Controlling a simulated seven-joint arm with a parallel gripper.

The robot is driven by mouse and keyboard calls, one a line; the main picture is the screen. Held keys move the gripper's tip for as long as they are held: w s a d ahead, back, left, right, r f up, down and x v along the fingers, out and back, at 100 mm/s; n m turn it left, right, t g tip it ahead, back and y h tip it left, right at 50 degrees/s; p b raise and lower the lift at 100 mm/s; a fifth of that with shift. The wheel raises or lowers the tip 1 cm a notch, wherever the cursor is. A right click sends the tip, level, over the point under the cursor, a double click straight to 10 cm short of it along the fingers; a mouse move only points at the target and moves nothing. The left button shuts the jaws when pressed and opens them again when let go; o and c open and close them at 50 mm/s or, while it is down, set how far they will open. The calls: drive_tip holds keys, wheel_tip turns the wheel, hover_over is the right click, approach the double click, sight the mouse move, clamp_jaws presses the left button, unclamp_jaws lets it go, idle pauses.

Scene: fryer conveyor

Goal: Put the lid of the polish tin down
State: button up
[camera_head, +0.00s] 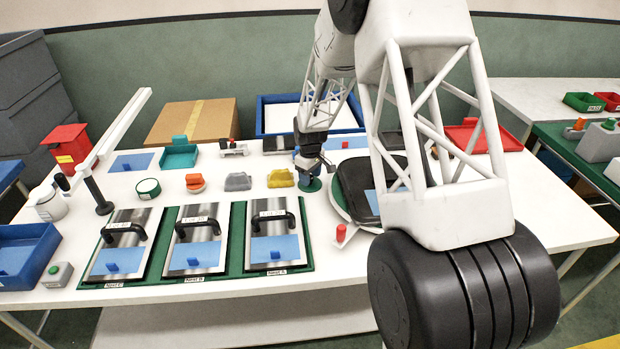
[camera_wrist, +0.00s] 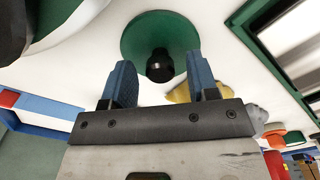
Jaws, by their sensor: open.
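A green disc with a black knob, likely the lid of the polish tin (camera_head: 311,185), lies flat on the white table, partly hidden under my gripper (camera_head: 308,166) in the head view. In the wrist view the lid (camera_wrist: 135,40) shows its black knob between my two blue fingers. My gripper (camera_wrist: 158,75) is open, with a gap visible on each side of the knob. A round green tin with a pale top (camera_head: 148,188), perhaps the polish tin, stands further left on the table.
A yellow lump (camera_head: 281,178) and a grey lump (camera_head: 238,181) lie left of the lid. Three steel plates with black handles, one of them the nearest plate (camera_head: 275,225), sit in front. A round dark-topped unit (camera_head: 352,188) is close on the right.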

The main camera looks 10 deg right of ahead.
sight(311, 177)
wheel_tip(311, 177, up, 11)
idle(0.5)
idle(0.5)
drive_tip(key=s+d+r+m+t, duration=0.1)
drive_tip(key=s+d+r+m, duration=0.1)
drive_tip(key=s+r, duration=0.75)
drive_tip(key=s+d+r+m, duration=0.25)
drive_tip(key=s+r, duration=0.45)
drive_tip(key=s, duration=0.6)
drive_tip(key=s+d+r+m, duration=0.1)
drive_tip(key=s+m, duration=0.1)
drive_tip(key=s, duration=1.2)
drive_tip(key=s+d+r+m+t, duration=0.1)
drive_tip(key=s+d+m, duration=0.1)
drive_tip(key=s, duration=1.3)
drive_tip(key=shift+m+t, duration=0.3)
drive_tip(key=shift+m, duration=0.05)
